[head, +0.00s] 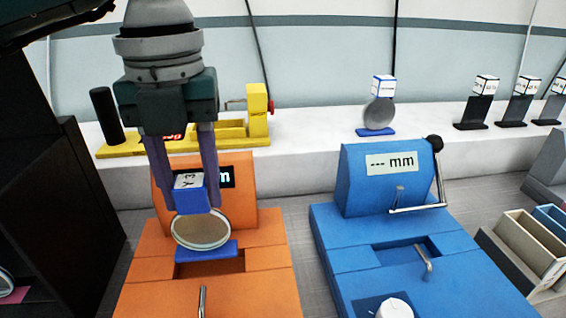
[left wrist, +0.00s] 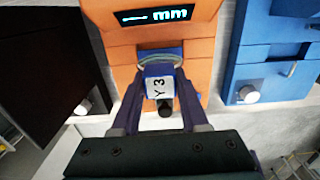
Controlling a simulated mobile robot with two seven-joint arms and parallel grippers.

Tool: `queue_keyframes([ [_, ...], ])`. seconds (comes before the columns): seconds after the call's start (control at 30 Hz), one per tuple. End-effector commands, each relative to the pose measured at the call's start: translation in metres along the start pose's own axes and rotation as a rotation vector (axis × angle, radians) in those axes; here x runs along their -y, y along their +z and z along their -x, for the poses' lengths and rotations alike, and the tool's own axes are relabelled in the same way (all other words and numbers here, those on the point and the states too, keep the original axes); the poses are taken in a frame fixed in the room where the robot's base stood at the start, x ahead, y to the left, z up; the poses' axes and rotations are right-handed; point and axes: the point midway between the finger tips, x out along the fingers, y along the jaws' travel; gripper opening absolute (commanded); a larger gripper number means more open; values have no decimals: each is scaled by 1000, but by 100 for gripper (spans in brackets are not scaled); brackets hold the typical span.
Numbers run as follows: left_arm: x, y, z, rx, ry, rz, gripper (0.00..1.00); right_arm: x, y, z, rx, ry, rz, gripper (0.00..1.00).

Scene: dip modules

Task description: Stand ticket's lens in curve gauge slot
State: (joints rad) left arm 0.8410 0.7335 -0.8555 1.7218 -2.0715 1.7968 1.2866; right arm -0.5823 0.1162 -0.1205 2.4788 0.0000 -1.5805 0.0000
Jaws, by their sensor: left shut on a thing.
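My left gripper (head: 188,203) points down with its fingers either side of a blue block with a white top marked "Y 3" (head: 188,181). Below the block is a round, clear lens (head: 201,229) with a blue foot (head: 206,251). The lens is upright over the slot (head: 210,266) of the orange gauge (head: 158,264); I cannot tell whether the foot touches it. The left wrist view shows the block (left wrist: 159,84) between the fingers and the orange gauge (left wrist: 130,30) beyond. Which gauge is the curve gauge and where the ticket is, I cannot tell.
A blue gauge (head: 345,245) with an "--- mm" display, crank and knob stands to the right. A yellow device (head: 257,110) and a grey disc on a blue foot (head: 378,113) stand on the white ledge behind. Several dark labelled stands are at right. Open bins (head: 530,245) lie far right.

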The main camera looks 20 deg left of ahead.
Motion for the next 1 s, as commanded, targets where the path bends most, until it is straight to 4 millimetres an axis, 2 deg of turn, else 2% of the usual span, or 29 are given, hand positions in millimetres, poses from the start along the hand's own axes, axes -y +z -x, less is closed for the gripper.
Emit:
queue_keyframes([
  [0.1, -1, -1, -21, -5, 3, 1, 0, 0, 0, 0, -1, 0, 0, 50],
  [0.2, 0, -1, -34, -4, 2, 0, 0, 0, 0, 0, -1, 1, 1, 50],
  [0.63, 0, 0, -42, -1, 1, -1, 0, -2, 1, -4, -2, 6, 6, 50],
  [0.67, 0, 0, -41, -1, 1, -1, 46, -2, 0, -3, -2, 6, 6, 50],
  [0.9, 0, 0, -41, -1, 1, -1, 73, -2, 0, -2, -3, 6, 6, 50],
  [1.0, 0, 0, -41, -1, 1, 0, 74, -2, 0, -2, -4, 6, 6, 50],
])
